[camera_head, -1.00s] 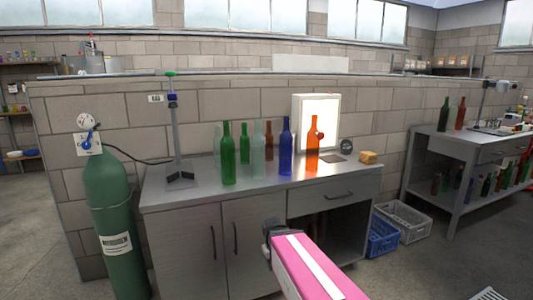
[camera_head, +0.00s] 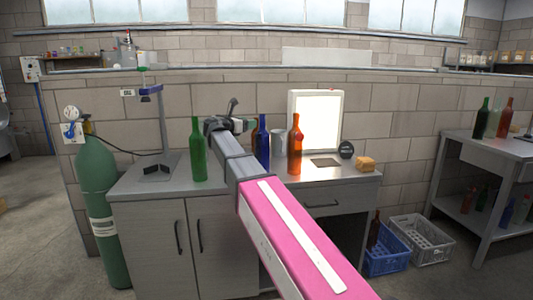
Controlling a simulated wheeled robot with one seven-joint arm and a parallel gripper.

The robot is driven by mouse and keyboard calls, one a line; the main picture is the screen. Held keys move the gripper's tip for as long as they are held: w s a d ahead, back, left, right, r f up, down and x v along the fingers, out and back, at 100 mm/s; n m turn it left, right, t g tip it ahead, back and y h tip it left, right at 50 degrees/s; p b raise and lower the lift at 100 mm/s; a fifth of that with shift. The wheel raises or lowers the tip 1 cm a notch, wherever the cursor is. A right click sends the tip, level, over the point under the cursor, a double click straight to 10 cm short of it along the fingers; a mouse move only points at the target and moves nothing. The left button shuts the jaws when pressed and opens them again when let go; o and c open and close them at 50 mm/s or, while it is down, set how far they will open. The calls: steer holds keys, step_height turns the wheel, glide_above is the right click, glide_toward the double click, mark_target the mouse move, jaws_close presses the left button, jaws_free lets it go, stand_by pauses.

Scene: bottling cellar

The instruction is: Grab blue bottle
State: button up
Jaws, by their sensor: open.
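The blue bottle (camera_head: 263,143) stands upright on the metal bench, right of my arm's end; its lower part is partly hidden by my arm. My gripper (camera_head: 241,116) is up and left of the blue bottle in the picture, over the bench. It is open, with nothing seen between its fingers. I cannot tell its exact distance from the bottle.
A green bottle (camera_head: 198,152) stands left of my arm and an orange bottle (camera_head: 295,148) right of the blue one. A brown bottle (camera_head: 255,133) and a grey cylinder (camera_head: 278,144) are close behind. A lit panel (camera_head: 315,120) and a lamp stand (camera_head: 163,130) flank them.

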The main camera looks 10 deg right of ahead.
mark_target(260, 118)
steer(key=shift+r+x, duration=0.2)
steer(key=shift+x, duration=1.6)
steer(key=shift+r+x, duration=0.15)
steer(key=shift+x, duration=1.65)
steer(key=shift+r+x, duration=0.2)
steer(key=shift+x, duration=1.6)
jaws_close()
